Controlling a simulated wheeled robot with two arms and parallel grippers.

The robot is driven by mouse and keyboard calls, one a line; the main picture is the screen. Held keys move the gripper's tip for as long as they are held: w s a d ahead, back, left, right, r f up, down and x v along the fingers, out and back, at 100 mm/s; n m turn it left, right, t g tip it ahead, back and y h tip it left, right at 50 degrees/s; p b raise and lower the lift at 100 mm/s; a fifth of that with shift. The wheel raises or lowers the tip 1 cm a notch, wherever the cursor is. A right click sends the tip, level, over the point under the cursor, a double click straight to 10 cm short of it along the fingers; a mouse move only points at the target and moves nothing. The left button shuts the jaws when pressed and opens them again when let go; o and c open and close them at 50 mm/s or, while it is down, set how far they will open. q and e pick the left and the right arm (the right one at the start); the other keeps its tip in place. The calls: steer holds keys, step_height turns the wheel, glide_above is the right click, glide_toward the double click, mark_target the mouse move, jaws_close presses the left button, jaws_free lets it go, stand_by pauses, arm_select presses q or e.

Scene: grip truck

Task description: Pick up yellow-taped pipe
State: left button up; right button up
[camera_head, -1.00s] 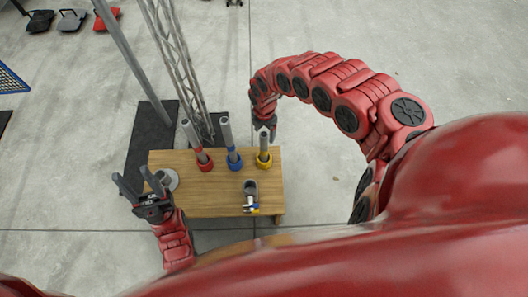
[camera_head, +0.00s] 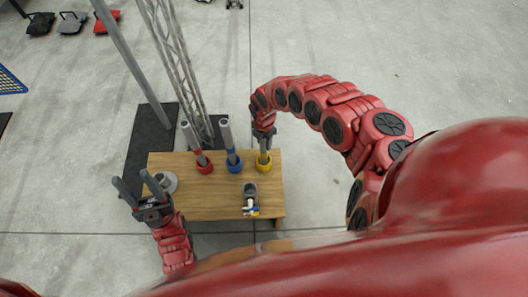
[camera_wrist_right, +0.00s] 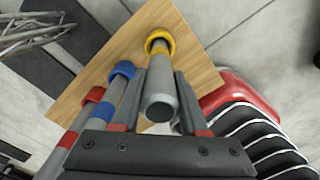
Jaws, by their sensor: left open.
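The yellow-taped pipe (camera_head: 263,158) stands on the wooden table, a grey tube with a yellow ring at its foot. In the right wrist view its open top end (camera_wrist_right: 160,107) faces the camera, with the yellow ring (camera_wrist_right: 160,42) farther off. My right gripper (camera_head: 264,138) is at the pipe's upper part. Its two fingers (camera_wrist_right: 163,85) lie on either side of the pipe and look open, with small gaps; contact is hard to judge. My left gripper (camera_head: 136,184) is open and empty at the table's left front.
A red-ringed pipe (camera_head: 197,154) and a blue-ringed pipe (camera_head: 230,150) stand left of it on the table (camera_head: 210,206). A grey cup-like item (camera_head: 250,189) with small coloured pieces is in front. A lattice truss (camera_head: 177,70) rises behind. Floor to the right is clear.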

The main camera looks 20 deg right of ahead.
jaws_close()
stand_by(1.0)
